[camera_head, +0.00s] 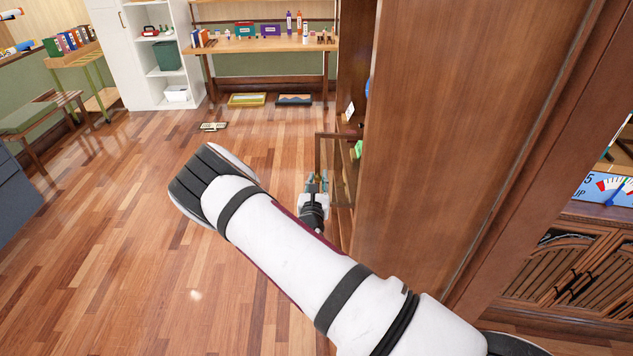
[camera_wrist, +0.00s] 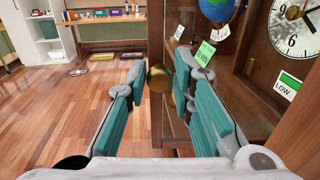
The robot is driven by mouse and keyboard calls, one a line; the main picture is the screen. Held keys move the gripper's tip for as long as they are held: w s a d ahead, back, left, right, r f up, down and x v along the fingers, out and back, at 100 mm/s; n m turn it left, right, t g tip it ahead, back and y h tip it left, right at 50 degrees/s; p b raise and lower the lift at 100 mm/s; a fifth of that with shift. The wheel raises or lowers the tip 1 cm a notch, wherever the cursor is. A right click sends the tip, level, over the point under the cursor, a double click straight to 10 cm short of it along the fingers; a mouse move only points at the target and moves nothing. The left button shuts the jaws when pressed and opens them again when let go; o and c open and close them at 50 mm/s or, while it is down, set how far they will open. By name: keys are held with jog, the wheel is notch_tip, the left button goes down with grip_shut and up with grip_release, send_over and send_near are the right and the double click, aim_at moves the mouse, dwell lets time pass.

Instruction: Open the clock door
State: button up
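The clock door is a wooden frame (camera_head: 319,155) that appears to stand out from the clock case, part way open, in the head view. In the wrist view its frame edge (camera_wrist: 156,115) runs upright near the middle. A round brass knob (camera_wrist: 160,78) is on it. My gripper (camera_wrist: 162,72) is open, its teal-padded fingers on either side of the knob with gaps visible, and it holds nothing. In the head view my gripper (camera_head: 316,180) is small beside the door, partly behind my arm. The clock face (camera_wrist: 295,35) shows at upper right.
A tall wooden panel (camera_head: 430,150) stands close on the right. A blue globe (camera_wrist: 220,8), a green tag (camera_wrist: 205,53) and a LOW card (camera_wrist: 288,86) are by the clock. The wooden floor (camera_head: 120,220) is open on the left. A desk (camera_head: 265,43) stands at the back.

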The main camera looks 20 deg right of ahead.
jog(key=shift+o, duration=0.9)
jog(key=shift+s+a, duration=0.1)
jog(key=shift+s, duration=0.05)
jog(key=v, duration=1.1)
jog(key=shift+s, duration=0.35)
jog(key=shift+a, duration=0.1)
